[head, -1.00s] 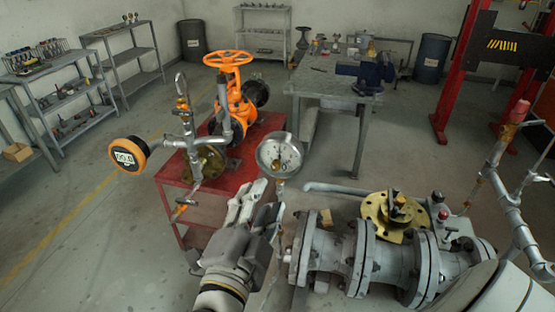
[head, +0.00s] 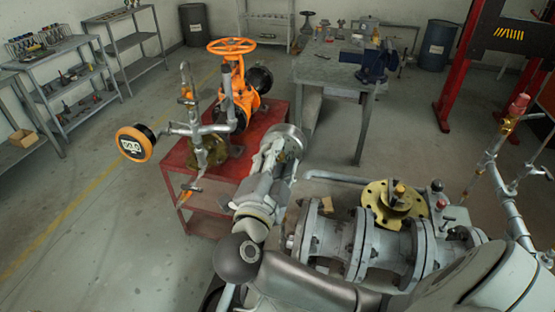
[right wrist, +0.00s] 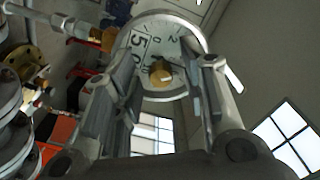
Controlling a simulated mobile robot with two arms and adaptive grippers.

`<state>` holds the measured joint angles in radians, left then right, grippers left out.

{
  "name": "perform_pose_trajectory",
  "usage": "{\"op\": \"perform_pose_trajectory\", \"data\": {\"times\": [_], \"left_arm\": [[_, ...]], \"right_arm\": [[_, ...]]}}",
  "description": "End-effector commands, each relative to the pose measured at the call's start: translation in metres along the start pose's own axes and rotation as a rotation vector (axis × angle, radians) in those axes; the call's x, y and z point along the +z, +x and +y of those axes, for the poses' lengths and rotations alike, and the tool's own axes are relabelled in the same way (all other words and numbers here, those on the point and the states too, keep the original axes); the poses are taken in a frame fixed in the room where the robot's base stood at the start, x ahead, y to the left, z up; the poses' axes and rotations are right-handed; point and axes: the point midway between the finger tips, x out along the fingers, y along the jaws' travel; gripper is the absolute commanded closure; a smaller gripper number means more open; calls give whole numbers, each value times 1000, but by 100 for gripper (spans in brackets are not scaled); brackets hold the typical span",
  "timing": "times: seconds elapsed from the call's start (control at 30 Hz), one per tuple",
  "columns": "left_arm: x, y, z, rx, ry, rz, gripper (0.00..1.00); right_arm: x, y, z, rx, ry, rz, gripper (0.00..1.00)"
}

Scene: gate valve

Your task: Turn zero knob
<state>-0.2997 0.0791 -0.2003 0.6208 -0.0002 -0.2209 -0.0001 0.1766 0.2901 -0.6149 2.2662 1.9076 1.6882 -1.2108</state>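The round white pressure gauge (head: 287,135) stands right of the red table in the head view, its dial largely hidden by my right gripper. In the right wrist view the gauge dial (right wrist: 150,45) shows large printed numbers. A small brass knob (right wrist: 162,74) sits at the dial's middle. My right gripper (head: 270,158) is close in front of the gauge. In the right wrist view the fingers of my right gripper (right wrist: 170,64) are apart, one each side of the knob. Contact with the knob cannot be told. My left gripper is not in view.
The orange valve (head: 235,85) stands on the red table (head: 265,120). A large flanged grey pipe valve (head: 345,240) lies close right of my right arm.

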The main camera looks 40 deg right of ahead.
Motion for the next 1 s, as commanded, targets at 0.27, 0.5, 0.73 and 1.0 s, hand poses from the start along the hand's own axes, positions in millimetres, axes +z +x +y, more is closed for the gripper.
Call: {"op": "perform_pose_trajectory", "data": {"times": [0.27,0.5,0.73,1.0], "left_arm": [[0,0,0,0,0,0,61],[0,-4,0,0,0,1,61],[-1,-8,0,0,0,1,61],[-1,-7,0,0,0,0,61]], "right_arm": [[0,0,0,0,0,0,100],[0,-1,0,4,16,-2,100],[0,-1,0,2,52,-2,100],[1,-1,1,1,50,-2,68]]}}
